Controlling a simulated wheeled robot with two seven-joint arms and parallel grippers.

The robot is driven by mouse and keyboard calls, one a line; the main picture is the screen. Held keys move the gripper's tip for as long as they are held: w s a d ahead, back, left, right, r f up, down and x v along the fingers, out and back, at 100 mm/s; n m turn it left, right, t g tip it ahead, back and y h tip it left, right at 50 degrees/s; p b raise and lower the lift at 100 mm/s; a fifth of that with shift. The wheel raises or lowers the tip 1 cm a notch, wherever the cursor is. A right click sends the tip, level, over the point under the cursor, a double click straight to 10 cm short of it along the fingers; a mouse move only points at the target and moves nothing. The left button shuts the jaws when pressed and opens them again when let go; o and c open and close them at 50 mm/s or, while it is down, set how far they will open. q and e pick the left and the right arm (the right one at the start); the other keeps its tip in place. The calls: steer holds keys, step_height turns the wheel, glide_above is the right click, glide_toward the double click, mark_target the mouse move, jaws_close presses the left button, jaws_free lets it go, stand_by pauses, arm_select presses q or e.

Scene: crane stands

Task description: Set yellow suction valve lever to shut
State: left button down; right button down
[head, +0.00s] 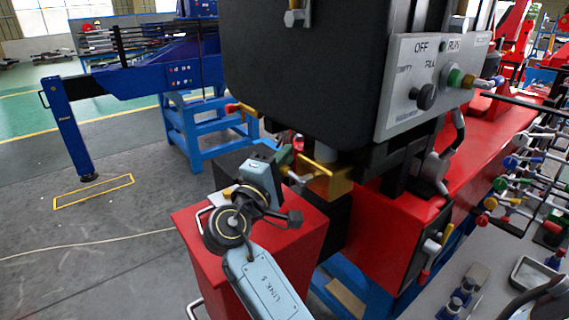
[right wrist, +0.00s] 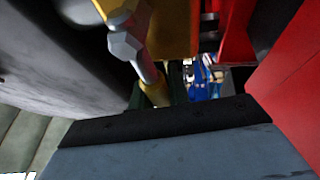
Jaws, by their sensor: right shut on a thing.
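The yellow suction valve (head: 340,182) sits under the black tank, at its lower right edge. Its lever sticks out to the left towards my right gripper (head: 288,166). In the right wrist view the lever (right wrist: 144,62) has a silver hexagonal shaft and a yellow end. That end lies between the dark green fingers of my right gripper (right wrist: 160,94), which are shut on it. The fingertips are partly hidden behind the lever and the wrist housing. My left gripper is not in view.
The black tank (head: 290,75) hangs close above my right gripper. A red box (head: 190,222) stands below my right wrist. A grey control panel (head: 400,110) with knobs is at the right. A bench (head: 445,278) with fittings lies at the lower right. Open floor (head: 80,225) is at the left.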

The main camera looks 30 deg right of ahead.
steer(key=c, duration=1.3)
jaws_free()
steer(key=shift+a, duration=0.1)
steer(key=b+v, duration=0.3)
steer(key=v, duration=1)
steer(key=shift+s+a, duration=0.1)
